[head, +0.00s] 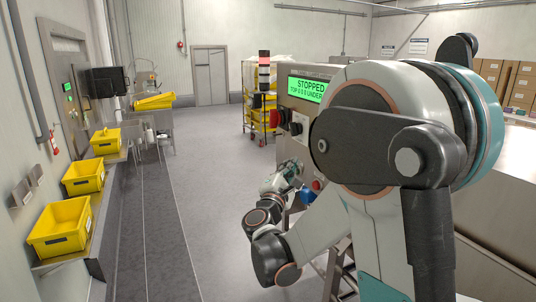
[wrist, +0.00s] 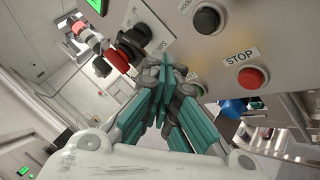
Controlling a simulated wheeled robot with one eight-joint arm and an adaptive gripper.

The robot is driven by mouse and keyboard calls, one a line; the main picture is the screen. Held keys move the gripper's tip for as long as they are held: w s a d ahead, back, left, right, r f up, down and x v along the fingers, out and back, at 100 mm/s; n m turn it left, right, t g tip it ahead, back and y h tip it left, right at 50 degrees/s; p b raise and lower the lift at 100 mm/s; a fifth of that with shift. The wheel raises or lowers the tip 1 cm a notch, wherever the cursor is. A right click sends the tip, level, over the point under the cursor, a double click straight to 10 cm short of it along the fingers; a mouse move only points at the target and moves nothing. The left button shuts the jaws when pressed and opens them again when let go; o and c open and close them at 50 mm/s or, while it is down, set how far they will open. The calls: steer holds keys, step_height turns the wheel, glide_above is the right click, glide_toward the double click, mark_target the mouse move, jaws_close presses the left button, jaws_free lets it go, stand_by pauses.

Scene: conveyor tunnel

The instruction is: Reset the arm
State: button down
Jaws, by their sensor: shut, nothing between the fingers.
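My gripper (wrist: 163,72) shows in the wrist view with its teal fingers drawn together and nothing between them. Its fingertips are in front of the grey control panel (wrist: 190,45), close to its face; I cannot tell whether they touch it. In the head view my arm bends down from the right and folds back up, with its wrist end beside the control panel (head: 292,125). The fingers are too small and covered to make out there.
The panel carries a red STOP button (wrist: 250,77), a black button (wrist: 207,20) and a red switch (wrist: 118,60) near my fingers. A blue round object (wrist: 232,108) is below. Yellow bins (head: 61,228) line the left wall. The floor between is clear.

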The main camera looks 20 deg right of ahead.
steer(key=shift+s, duration=0.1)
steer(key=s+a+f+m+g+y+b, duration=0.1)
steer(key=s+f+m+g+y, duration=0.2)
steer(key=s+m, duration=0.3)
steer(key=s+a+f+m+g+y+b, duration=0.1)
steer(key=s+f+m+g+y+b, duration=0.2)
steer(key=s, duration=0.6)
steer(key=s+a+f+m+g+y, duration=0.1)
steer(key=s+a+f+m+y, duration=0.5)
steer(key=s+a, duration=0.8)
step_height(320, 180, down, 4)
steer(key=shift+s+a+r+g+y+b, duration=0.15)
steer(key=shift+s+a+g+y+b, duration=0.2)
steer(key=shift+s+y, duration=0.5)
steer(key=shift+w, duration=0.15)
